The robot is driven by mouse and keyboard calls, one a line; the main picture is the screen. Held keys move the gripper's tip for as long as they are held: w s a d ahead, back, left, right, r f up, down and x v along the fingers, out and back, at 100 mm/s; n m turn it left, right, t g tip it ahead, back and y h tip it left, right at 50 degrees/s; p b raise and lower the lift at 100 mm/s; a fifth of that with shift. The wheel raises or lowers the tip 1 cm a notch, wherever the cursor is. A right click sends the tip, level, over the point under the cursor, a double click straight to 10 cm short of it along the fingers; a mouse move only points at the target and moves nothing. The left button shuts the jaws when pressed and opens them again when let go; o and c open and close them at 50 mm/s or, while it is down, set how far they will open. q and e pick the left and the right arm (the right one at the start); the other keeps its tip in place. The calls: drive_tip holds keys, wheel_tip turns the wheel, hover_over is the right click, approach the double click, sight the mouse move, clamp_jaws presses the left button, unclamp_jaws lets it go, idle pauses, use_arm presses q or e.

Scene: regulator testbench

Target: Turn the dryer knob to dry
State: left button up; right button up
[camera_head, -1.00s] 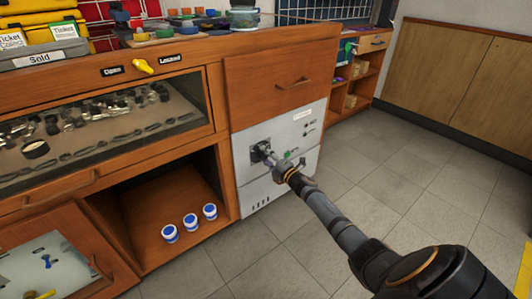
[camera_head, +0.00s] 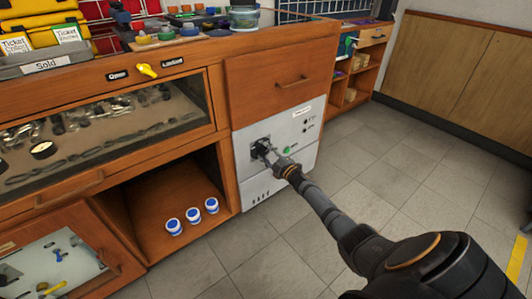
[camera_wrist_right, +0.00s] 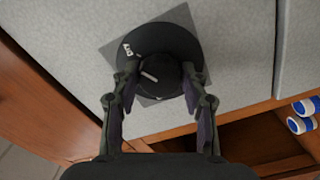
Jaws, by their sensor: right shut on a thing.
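The dryer's white front panel (camera_head: 300,128) is set in the wooden cabinet, below a drawer. Its dark round knob (camera_head: 259,144) is at the panel's left and partly hidden by my right gripper (camera_head: 266,153). In the right wrist view the black knob dial (camera_wrist_right: 158,45) sits on a grey square plate, with white lettering, apparently "DRY", at its upper left. A white pointer line on the raised hub (camera_wrist_right: 165,78) slants toward the upper left. My right gripper's fingers (camera_wrist_right: 160,88) are closed around the hub, one on each side. My left gripper is not in view.
A green button (camera_head: 287,150) is on the panel right of the knob. Several blue-and-white jars (camera_head: 192,216) stand in the open shelf at the left. A yellow lever (camera_head: 147,70) is on the cabinet front above. The tiled floor (camera_head: 400,170) at the right is clear.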

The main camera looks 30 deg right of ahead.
idle(0.3)
drive_tip(key=o, duration=1.1)
drive_tip(key=shift+o, duration=0.2)
drive_tip(key=s+d, duration=0.1)
drive_tip(key=s, duration=1.1)
